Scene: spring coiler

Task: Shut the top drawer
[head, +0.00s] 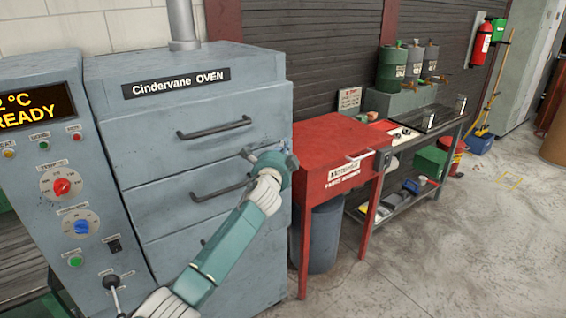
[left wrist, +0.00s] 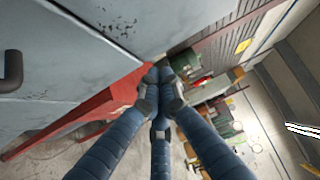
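The grey oven (head: 186,62) labelled "Cindervane OVEN" stands left of centre in the head view. Its top drawer (head: 150,150) has a dark bar handle (head: 215,128). The drawer front seems to stand slightly proud of the labelled panel; how far is hard to tell. My left gripper (head: 284,158) is at the right end of the drawer fronts, near the top drawer's lower right corner. Whether it touches is unclear. In the left wrist view its fingertips (left wrist: 160,88) are together with nothing between them, beside a grey panel (left wrist: 60,60). My right gripper is out of view.
A red parts-washer cabinet (head: 335,150) stands close to the oven's right, with a bin (head: 324,235) below it. A workbench (head: 425,130) with cans lies beyond. The control panel (head: 60,190) is at the left. The floor at the right (head: 450,260) is clear.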

